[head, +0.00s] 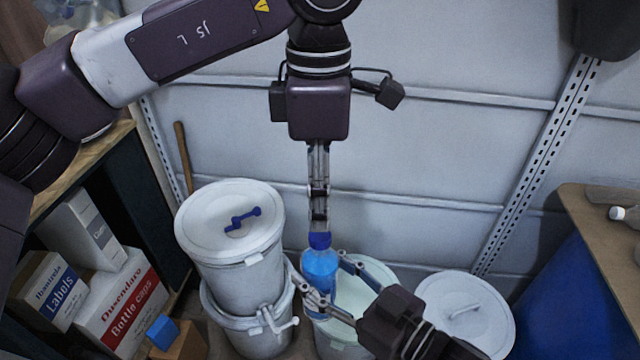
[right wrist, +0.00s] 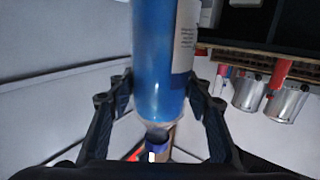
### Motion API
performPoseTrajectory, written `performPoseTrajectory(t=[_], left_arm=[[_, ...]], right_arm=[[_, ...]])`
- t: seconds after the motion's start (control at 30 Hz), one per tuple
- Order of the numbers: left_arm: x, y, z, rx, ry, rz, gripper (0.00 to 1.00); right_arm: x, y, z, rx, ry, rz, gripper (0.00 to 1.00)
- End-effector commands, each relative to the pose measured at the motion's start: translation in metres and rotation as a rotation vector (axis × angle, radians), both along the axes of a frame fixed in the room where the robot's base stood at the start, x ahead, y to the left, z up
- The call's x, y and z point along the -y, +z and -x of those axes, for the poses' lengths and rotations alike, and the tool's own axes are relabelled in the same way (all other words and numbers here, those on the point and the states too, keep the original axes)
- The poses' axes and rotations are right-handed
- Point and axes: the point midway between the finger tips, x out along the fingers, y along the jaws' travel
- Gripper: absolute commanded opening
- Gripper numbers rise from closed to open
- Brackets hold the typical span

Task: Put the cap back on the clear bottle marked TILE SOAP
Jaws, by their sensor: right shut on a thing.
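The clear bottle, filled with blue liquid (head: 320,270), stands upright in the head view. It also shows in the right wrist view (right wrist: 160,75) with a pale label whose text I cannot read. My right gripper (head: 335,280) is shut on the bottle's body from the right, with a finger on either side. A dark blue cap (head: 319,240) is at the bottle's top, just under my left gripper (head: 319,222). That gripper points straight down, its fingers edge-on, so its grip on the cap is unclear. I cannot tell whether the cap is seated.
A white lidded drum (head: 222,215) with a blue handle stands to the left, on another drum. A pale drum (head: 340,345) is behind and below the bottle; another white drum (head: 465,305) is to the right. Labelled boxes (head: 115,305) fill the left shelf.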

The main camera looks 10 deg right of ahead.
Motion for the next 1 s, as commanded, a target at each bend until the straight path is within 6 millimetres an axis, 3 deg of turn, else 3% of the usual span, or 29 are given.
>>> performPoseTrajectory(t=[1.0], left_arm=[[0.001, 0.012, -0.001, 0.007, 2.007, -0.013, 0.39]], right_arm=[[0.0, 0.002, 0.0, 0.004, 0.001, -0.002, 0.0]])
